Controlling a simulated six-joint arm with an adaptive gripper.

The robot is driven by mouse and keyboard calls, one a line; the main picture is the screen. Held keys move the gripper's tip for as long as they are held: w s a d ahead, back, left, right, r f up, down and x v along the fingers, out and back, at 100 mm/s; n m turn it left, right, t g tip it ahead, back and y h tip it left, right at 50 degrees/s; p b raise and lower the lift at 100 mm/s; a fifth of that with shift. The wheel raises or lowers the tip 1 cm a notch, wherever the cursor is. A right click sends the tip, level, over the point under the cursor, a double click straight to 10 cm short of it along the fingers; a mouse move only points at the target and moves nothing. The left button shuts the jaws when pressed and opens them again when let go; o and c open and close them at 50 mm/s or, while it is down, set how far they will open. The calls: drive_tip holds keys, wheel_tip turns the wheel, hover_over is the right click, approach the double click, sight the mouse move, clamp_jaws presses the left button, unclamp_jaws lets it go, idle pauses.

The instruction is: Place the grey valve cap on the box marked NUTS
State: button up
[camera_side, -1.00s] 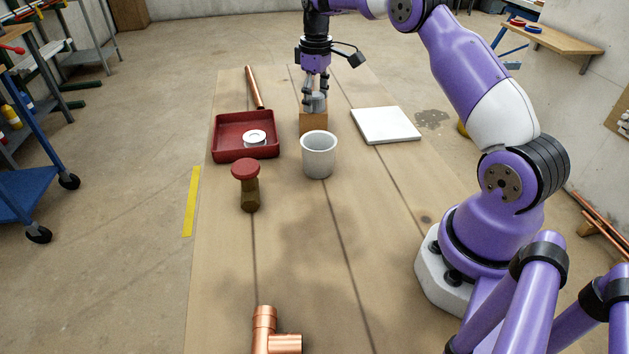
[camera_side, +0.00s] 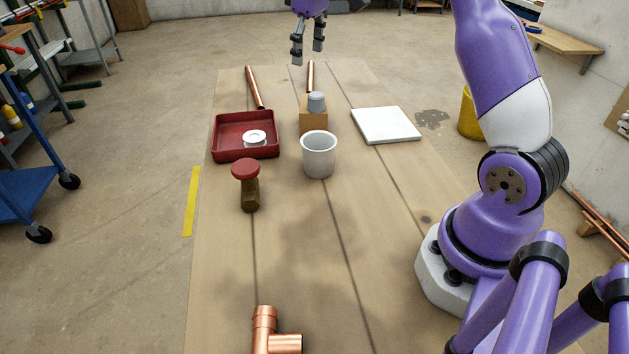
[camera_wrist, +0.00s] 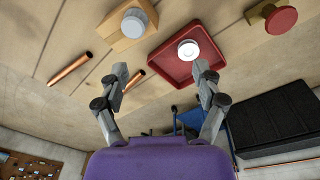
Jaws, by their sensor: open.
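The grey valve cap (camera_side: 316,102) sits upright on top of the small wooden box (camera_side: 313,121) near the far middle of the table. In the wrist view the cap (camera_wrist: 134,23) also rests on the box (camera_wrist: 124,35). No NUTS marking can be read in either view. My gripper (camera_side: 307,60) is open and empty, high above the far end of the table and apart from the cap. Its two spread fingers also show in the wrist view (camera_wrist: 160,82).
A red tray (camera_side: 222,150) holding a white ring (camera_side: 255,138) stands left of the box. A pale cup (camera_side: 319,155), a red-topped valve (camera_side: 247,185), a white slab (camera_side: 386,125) and copper pipes (camera_side: 254,88) also lie on the table. The middle foreground is mostly clear.

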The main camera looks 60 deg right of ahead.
drive_tip(key=s+a+r+t, duration=0.2)
drive_tip(key=s+a+r, duration=0.2)
drive_tip(key=s+a, duration=0.45)
drive_tip(key=s+a+f+t, duration=0.1)
drive_tip(key=s+a+f, duration=0.1)
drive_tip(key=s, duration=0.3)
drive_tip(key=s+a+f+m+t, duration=0.1)
drive_tip(key=s+a+f, duration=0.2)
drive_tip(key=s+f, duration=0.1)
drive_tip(key=shift+s+a+f, duration=0.15)
drive_tip(key=shift+s+a, duration=0.15)
drive_tip(key=shift+s, duration=0.15)
